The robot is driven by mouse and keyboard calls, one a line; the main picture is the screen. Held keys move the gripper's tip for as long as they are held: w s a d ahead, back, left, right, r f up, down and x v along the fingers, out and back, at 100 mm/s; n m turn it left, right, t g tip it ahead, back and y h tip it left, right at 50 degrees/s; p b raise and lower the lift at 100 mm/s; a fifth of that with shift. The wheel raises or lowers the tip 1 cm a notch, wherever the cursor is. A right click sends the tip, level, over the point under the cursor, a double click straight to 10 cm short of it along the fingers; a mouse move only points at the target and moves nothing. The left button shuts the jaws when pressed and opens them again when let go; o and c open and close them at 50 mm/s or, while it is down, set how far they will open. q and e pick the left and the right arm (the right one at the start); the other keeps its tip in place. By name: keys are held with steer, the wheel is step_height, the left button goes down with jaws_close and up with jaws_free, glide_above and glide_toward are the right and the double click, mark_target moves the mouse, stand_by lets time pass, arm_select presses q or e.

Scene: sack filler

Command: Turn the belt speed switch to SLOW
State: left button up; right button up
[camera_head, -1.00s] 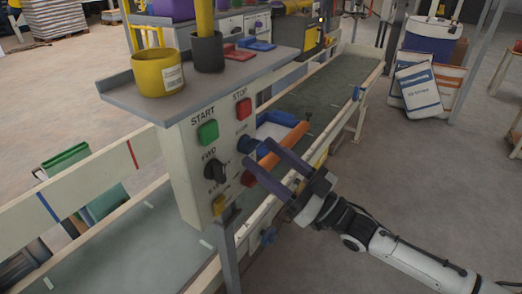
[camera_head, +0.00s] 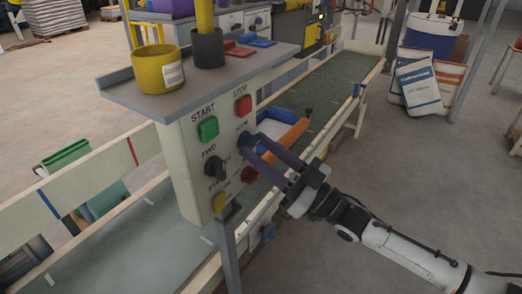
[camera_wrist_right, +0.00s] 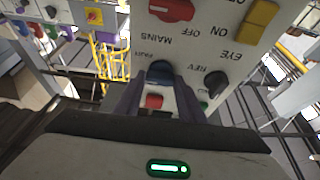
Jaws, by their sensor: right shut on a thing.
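The belt speed switch is a blue knob (camera_head: 244,139) on the cream control panel (camera_head: 188,160), below the red STOP button. In the right wrist view the panel is upside down, and the blue knob (camera_wrist_right: 160,72) lies between my fingertips, with a partly hidden label beside it that seems to read FAST. My right gripper (camera_head: 249,148) comes in from the right and is shut on this knob. Its fingers hide part of the knob and its markings, so its exact setting cannot be read. My left gripper is not in view.
Close by are a green START button (camera_head: 208,129), a red STOP button (camera_head: 243,104), a black FWD/REV knob (camera_head: 215,168) and a red MAINS switch (camera_wrist_right: 170,9). A yellow pot (camera_head: 157,72) and dark cup (camera_head: 207,50) stand on the shelf above. An orange bar (camera_head: 287,138) lies behind my fingers.

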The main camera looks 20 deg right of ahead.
steer(key=n+g+b, duration=0.1)
steer(key=n, duration=0.1)
steer(key=n+g+y, duration=0.1)
steer(key=n, duration=0.2)
steer(key=shift+w+d+f+b, duration=0.1)
steer(key=shift+d+b, duration=0.05)
steer(key=shift+b, duration=0.25)
steer(key=n+g+y, duration=0.1)
steer(key=n, duration=0.1)
steer(key=n+g, duration=0.1)
steer(key=n, duration=0.2)
steer(key=shift+w+d+y+b, duration=0.1)
steer(key=shift+y+b, duration=0.3)
steer(key=n+g, duration=0.2)
steer(key=n, duration=0.1)
steer(key=shift+r+n, duration=0.25)
steer(key=shift+n, duration=0.05)
steer(key=n+g, duration=0.1)
steer(key=n, duration=0.2)
steer(key=shift+d+r, duration=0.1)
steer(key=shift+r, duration=0.05)
steer(key=n+g+p, duration=0.1)
steer(key=n, duration=0.3)
steer(key=shift+r+h+p, duration=0.15)
steer(key=shift+h+p, duration=0.25)
steer(key=shift+n+g+h, duration=0.3)
steer(key=shift+n, duration=0.3)
steer(key=shift+n+p, duration=0.3)
steer(key=o, duration=1)
